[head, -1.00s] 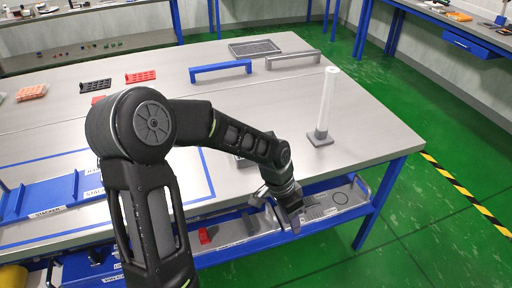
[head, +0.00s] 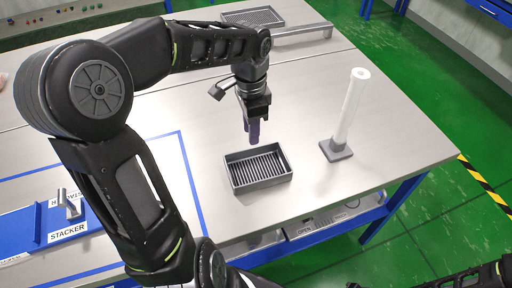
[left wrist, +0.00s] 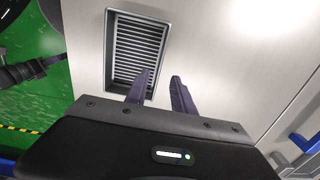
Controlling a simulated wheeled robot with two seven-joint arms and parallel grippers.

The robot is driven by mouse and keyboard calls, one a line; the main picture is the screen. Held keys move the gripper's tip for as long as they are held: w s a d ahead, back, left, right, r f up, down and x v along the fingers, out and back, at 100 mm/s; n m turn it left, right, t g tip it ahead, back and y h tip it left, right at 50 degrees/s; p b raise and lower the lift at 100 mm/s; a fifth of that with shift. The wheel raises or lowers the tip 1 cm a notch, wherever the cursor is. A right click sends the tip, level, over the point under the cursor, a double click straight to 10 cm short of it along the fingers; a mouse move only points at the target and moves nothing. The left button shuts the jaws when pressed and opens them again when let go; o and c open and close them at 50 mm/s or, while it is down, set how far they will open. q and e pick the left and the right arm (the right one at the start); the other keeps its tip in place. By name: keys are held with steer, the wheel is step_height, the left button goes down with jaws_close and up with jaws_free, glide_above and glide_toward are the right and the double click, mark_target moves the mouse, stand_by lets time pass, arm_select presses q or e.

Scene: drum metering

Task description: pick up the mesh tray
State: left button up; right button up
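A dark grey rectangular tray with a slatted floor (head: 236,176) sits on the table near its front edge. A flatter tray with a fine mesh floor (head: 283,22) lies at the far back of the table. My left gripper (head: 254,140) points down just behind the slatted tray, above the table. Its two purple fingers are apart with nothing between them. In the left wrist view the slatted tray (left wrist: 112,55) lies beyond the fingers (left wrist: 160,80), mostly left of them. Part of my right arm shows at the bottom right edge; its fingers cannot be made out.
A clear upright tube on a dark base (head: 338,148) stands right of the slatted tray. A grey bar handle (head: 305,33) lies at the back. A blue stacker fixture (head: 20,232) is at the left. The table between tray and tube is bare.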

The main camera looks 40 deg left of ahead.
mark_target(251, 149)
arm_select(q)
steer(key=shift+r, duration=0.1)
steer(key=shift+f, duration=1.3)
steer(key=shift+f, duration=2.65)
jaws_close()
